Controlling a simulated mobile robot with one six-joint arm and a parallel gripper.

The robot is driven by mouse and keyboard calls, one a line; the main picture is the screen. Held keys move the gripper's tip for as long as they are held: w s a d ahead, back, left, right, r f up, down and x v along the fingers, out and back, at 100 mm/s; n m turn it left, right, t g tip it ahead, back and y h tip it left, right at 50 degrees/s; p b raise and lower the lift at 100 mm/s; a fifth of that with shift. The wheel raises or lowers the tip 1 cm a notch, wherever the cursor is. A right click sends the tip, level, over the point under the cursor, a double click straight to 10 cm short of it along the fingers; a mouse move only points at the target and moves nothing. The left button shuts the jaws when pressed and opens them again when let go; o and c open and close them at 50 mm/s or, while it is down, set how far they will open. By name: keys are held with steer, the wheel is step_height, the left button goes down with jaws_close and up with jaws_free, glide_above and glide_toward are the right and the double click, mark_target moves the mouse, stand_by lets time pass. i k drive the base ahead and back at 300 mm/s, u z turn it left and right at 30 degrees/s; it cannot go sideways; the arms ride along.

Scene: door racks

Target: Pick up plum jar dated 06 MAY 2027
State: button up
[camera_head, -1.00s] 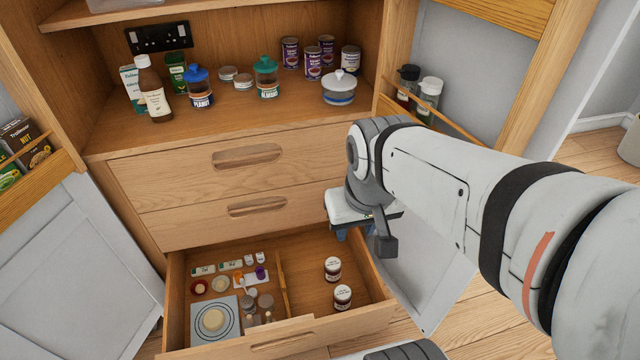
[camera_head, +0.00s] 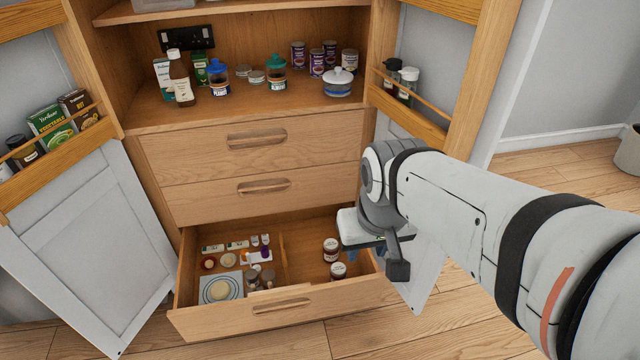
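Two small jars with white lids and labels stand in the right compartment of the open bottom drawer (camera_head: 250,311). The farther jar (camera_head: 331,250) is near the back and the nearer jar (camera_head: 338,271) is close to the front panel. The label text is too small to read, so I cannot tell which is the plum jar or its date. My gripper (camera_head: 352,240) is at the drawer's right side, to the right of the jars in the picture. Its fingers are mostly hidden behind my wrist, so its opening cannot be seen.
The drawer's left compartment holds a scale (camera_head: 221,288), small pots and bottles behind a wooden divider (camera_head: 284,262). Two closed drawers (camera_head: 255,138) sit above. The left cabinet door (camera_head: 85,225) stands open. The right door's rack (camera_head: 420,115) holds jars. Floor in front is clear.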

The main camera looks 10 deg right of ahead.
mark_target(331, 245)
steer(key=u, duration=0.2)
steer(key=i, duration=0.85)
steer(key=z, duration=0.1)
